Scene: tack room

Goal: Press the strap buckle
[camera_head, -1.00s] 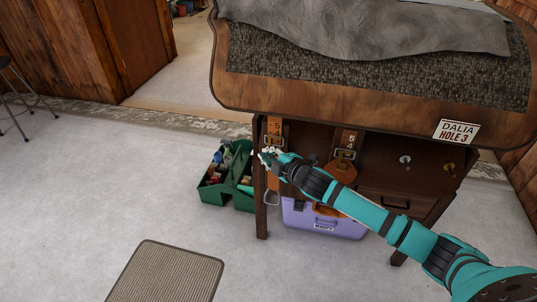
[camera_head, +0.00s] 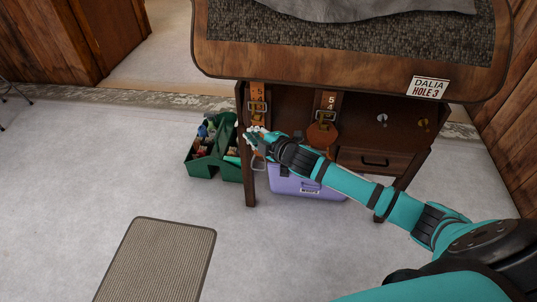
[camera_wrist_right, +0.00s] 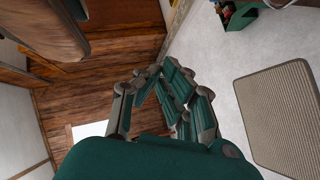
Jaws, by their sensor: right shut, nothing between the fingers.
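Two brown leather straps with metal buckles hang at the front of the wooden stand. The left strap's buckle (camera_head: 258,107) sits below a number 5. The right strap's buckle (camera_head: 323,116) sits below the numbers 5 and 4, above a round leather piece. A sign on the stand (camera_head: 427,87) reads "DALIA HOLE 3". My right gripper (camera_head: 255,135) is shut and empty, just below the left buckle in the picture; I cannot tell whether it touches the strap. Its fingers (camera_wrist_right: 165,88) also show in the right wrist view, where neither buckle is visible. My left gripper is out of view.
A green caddy (camera_head: 206,168) with bottles stands left of the stand. A lilac box (camera_head: 300,185) sits under it, partly behind my right arm. A ribbed mat (camera_head: 155,262) lies on the floor in front.

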